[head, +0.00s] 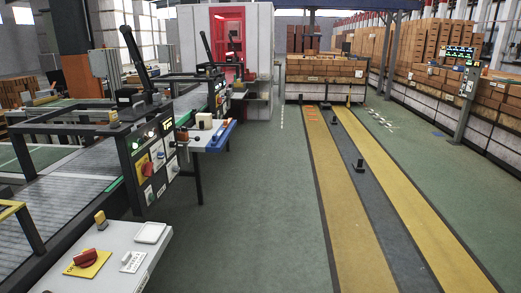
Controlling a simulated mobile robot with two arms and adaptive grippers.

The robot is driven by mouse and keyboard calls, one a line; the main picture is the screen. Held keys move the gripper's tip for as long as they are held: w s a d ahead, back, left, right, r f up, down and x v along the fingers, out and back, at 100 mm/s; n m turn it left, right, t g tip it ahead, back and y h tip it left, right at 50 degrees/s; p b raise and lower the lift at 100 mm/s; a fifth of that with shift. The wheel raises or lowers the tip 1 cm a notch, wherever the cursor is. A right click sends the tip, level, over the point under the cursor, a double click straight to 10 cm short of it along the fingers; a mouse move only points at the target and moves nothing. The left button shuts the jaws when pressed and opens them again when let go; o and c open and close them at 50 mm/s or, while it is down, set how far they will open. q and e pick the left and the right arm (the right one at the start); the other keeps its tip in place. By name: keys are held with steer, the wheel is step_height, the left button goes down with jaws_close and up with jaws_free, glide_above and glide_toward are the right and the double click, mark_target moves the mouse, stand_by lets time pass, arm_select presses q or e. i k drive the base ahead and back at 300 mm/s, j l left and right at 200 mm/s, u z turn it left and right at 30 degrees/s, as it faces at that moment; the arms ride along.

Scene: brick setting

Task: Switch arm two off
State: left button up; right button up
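Neither of my grippers is in view. A control panel (152,165) stands at the left on the dark frame of a conveyor. It carries a red rotary knob on a yellow plate (147,168), lit buttons and small switches. A white table (110,236) at the lower left bears another red knob on a yellow plate (86,259) and a small white labelled switch plate (132,261). Two black arm-like uprights, a nearer one (131,46) and a farther one (205,47), rise above the frames. The labels are too small to read, so I cannot tell which is arm two.
A small side table (207,138) with a blue edge juts out beyond the panel. Green floor (255,200) lies clear right of the tables. Yellow and grey lanes (345,180) hold small black floor fittings (358,165). Brick stacks (325,70) stand at the back.

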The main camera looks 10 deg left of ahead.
mark_target(148, 168)
steer(key=i+l, duration=0.1)
steer(key=i, duration=0.5)
steer(key=i+l, duration=0.15)
steer(key=i, duration=0.4)
steer(key=i+l, duration=0.1)
steer(key=i, duration=0.5)
steer(key=i+l+u, duration=0.2)
steer(key=u, duration=0.15)
steer(key=i+l+u, duration=0.5)
steer(key=u, duration=0.15)
steer(key=i+l+u, duration=0.15)
steer(key=l+u, duration=0.2)
steer(key=i+l+u, duration=0.1)
steer(key=l+u, duration=0.25)
steer(key=l, duration=0.15)
steer(key=l+u, duration=0.6)
steer(key=l, duration=0.4)
steer(key=l+u, duration=0.25)
steer(key=l, duration=0.45)
steer(key=k, duration=0.05)
